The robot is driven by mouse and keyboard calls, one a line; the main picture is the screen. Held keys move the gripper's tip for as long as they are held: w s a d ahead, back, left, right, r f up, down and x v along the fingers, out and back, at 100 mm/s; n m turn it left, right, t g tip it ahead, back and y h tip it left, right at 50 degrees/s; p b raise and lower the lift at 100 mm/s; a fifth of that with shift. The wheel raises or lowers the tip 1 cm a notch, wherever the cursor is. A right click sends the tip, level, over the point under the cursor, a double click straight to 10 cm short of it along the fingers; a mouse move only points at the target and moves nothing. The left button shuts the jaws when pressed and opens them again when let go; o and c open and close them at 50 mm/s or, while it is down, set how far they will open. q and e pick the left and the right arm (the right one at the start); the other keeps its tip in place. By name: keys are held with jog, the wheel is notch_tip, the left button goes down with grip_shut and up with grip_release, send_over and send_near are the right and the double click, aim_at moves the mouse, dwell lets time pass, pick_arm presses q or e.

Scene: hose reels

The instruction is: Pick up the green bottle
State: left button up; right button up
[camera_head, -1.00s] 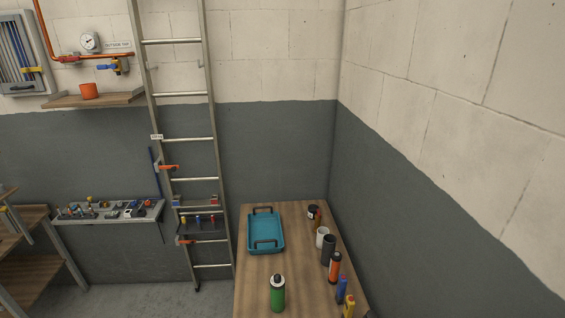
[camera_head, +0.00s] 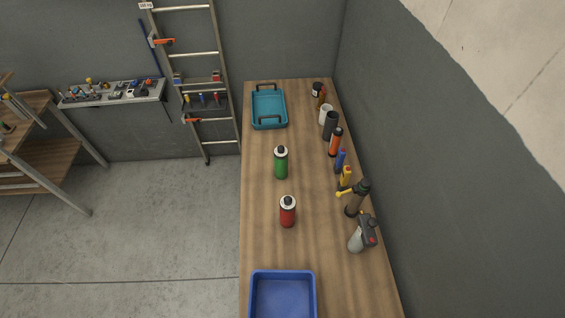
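The green bottle (camera_head: 281,163) has a dark cap with a light ring and stands upright on the wooden table (camera_head: 262,205), left of the table's middle line. A red bottle (camera_head: 287,212) of like shape stands upright nearer to me, apart from it. Neither of my grippers shows in the head view, and nothing touches the green bottle.
A teal tray (camera_head: 254,108) with dark handles lies behind the green bottle. A blue bin (camera_head: 253,298) sits at the near end. Several cans, bottles and a sprayer (camera_head: 357,238) line the right edge by the wall. A ladder (camera_head: 227,80) leans left of the table.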

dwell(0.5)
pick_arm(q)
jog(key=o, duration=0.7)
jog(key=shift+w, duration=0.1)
